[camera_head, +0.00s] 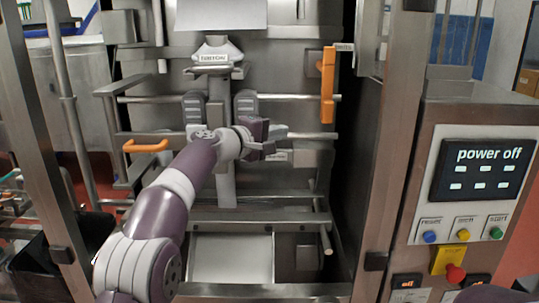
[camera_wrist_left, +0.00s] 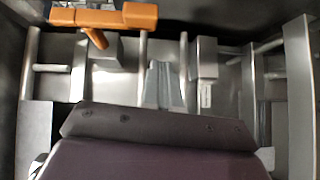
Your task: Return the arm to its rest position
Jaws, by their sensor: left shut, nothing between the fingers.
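My left arm (camera_head: 190,165) reaches in from the bottom left of the head view into the open bay of the bagging machine. Its purple and grey left gripper (camera_head: 278,144) sits in front of the bay's bars, shut with nothing in it, pointing to the right. In the left wrist view a dark purple part of my gripper (camera_wrist_left: 155,145) fills the lower middle, and the fingertips do not show. The right gripper is not in view.
An orange handle (camera_head: 328,85) stands upright right of my gripper, and it also shows in the wrist view (camera_wrist_left: 100,17). Another orange handle (camera_head: 145,146) is left of my arm. A steel post (camera_head: 400,150) borders the bay at right. A panel screen (camera_head: 481,170) reads "power off".

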